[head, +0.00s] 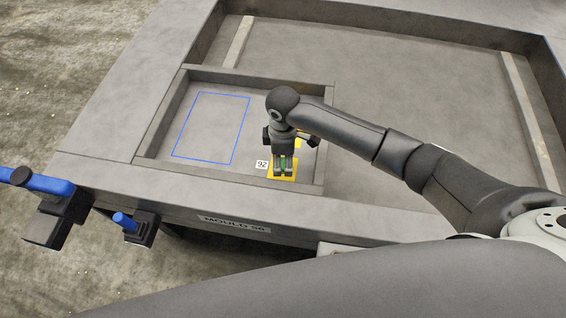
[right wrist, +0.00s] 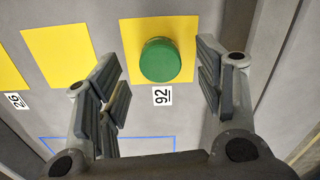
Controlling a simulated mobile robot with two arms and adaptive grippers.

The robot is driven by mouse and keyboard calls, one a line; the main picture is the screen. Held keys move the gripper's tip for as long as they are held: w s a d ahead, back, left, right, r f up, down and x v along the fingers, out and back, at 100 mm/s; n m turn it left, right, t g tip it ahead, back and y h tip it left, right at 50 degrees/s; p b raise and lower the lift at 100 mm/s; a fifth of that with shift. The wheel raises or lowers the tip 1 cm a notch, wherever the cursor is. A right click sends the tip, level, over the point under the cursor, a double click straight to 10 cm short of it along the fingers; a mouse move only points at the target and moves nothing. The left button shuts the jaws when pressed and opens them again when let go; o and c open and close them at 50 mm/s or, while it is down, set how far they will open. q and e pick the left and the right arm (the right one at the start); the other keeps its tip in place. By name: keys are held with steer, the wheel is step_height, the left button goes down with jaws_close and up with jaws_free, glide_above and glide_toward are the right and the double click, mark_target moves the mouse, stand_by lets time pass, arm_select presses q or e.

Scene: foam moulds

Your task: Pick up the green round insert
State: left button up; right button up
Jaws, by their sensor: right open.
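The green round insert (right wrist: 160,61) sits on a yellow square (right wrist: 133,34) beside a label reading 92 (right wrist: 161,96). In the head view only a little of the insert (head: 283,163) shows between the fingers, and the gripper hides the rest. My right gripper (right wrist: 162,78) is open and empty above the insert, with its fingers apart on either side of the insert in the right wrist view. In the head view my right gripper (head: 285,169) points down over the yellow square. I cannot tell its height above the insert. My left gripper is not in view.
A blue rectangle outline (head: 178,133) marks clear floor left of the gripper. Grey walls (head: 150,137) surround this small compartment. Two more yellow squares (right wrist: 58,56) show in the right wrist view. Blue-handled clamps (head: 127,222) are at the front edge.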

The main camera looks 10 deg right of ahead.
steer(key=shift+f, duration=1.3)
steer(key=c, duration=1.1)
steer(key=shift+r, duration=0.15)
